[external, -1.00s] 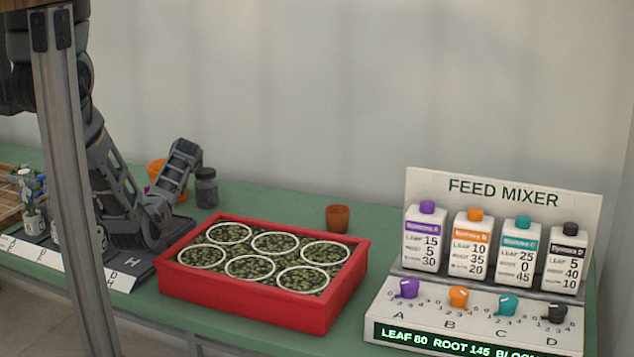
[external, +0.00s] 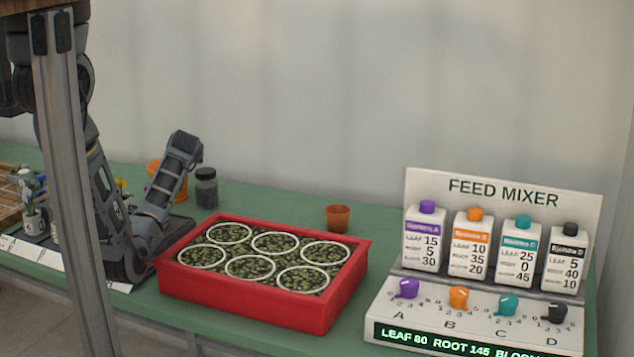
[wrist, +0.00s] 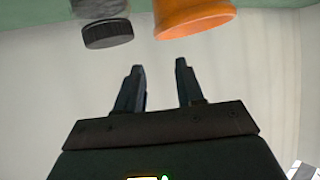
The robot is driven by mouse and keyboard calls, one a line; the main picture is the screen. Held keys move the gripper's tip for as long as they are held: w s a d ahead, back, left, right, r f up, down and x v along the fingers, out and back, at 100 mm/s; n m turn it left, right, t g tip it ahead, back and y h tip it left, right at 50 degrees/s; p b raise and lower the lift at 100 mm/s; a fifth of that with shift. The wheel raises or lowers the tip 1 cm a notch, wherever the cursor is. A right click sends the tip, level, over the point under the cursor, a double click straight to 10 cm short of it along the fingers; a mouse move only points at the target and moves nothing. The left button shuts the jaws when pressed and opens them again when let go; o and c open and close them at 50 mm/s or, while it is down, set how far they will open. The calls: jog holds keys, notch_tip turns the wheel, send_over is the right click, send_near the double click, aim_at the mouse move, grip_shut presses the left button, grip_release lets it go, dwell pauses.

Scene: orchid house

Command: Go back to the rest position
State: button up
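My gripper (wrist: 160,85) shows in the wrist view with its two fingers apart and nothing between them. Beyond the fingertips are the pale wall, a dark-lidded jar (wrist: 107,30) and an orange pot (wrist: 192,16), which appear upside down at the top. In the external view my arm is folded at the left, behind the metal post, with a raised link (external: 172,175) in front of the orange pot (external: 154,170) and beside the jar (external: 206,188). The gripper itself cannot be made out there.
A red tray (external: 248,300) with several white-ringed round openings stands mid-bench, close to my arm. A small brown pot (external: 338,218) is behind it. The feed mixer (external: 405,320) stands at right. Small potted plants (external: 32,215) stand at left.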

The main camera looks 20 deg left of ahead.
jog(key=shift+s+d+r, duration=0.15)
jog(key=shift+s+d, duration=0.05)
jog(key=shift+s, duration=0.05)
dwell(0.4)
jog(key=s+d+r+n+t+h+p, duration=0.2)
jog(key=s+d+t, duration=0.1)
jog(key=s+t, duration=0.3)
jog(key=s+d+r+n+t+h+p, duration=0.1)
jog(key=s+d+r+n+t+p, duration=0.2)
jog(key=s, duration=0.4)
jog(key=s+d+f+m+g+h+b, duration=0.1)
jog(key=s+d+m, duration=0.2)
jog(key=s, duration=0.8)
jog(key=s+d+f+m+g+h+b, duration=0.1)
jog(key=s+d+f+m+g+b, duration=0.1)
jog(key=s, duration=1)
jog(key=s+d+f+m+g+h+b, duration=0.1)
jog(key=s+d+m, duration=0.3)
jog(key=s, duration=0.7)
jog(key=shift+s+f+m+g+h+b, duration=0.2)
jog(key=shift+m+g+h+b, duration=0.1)
jog(key=shift+m+h+b, duration=0.4)
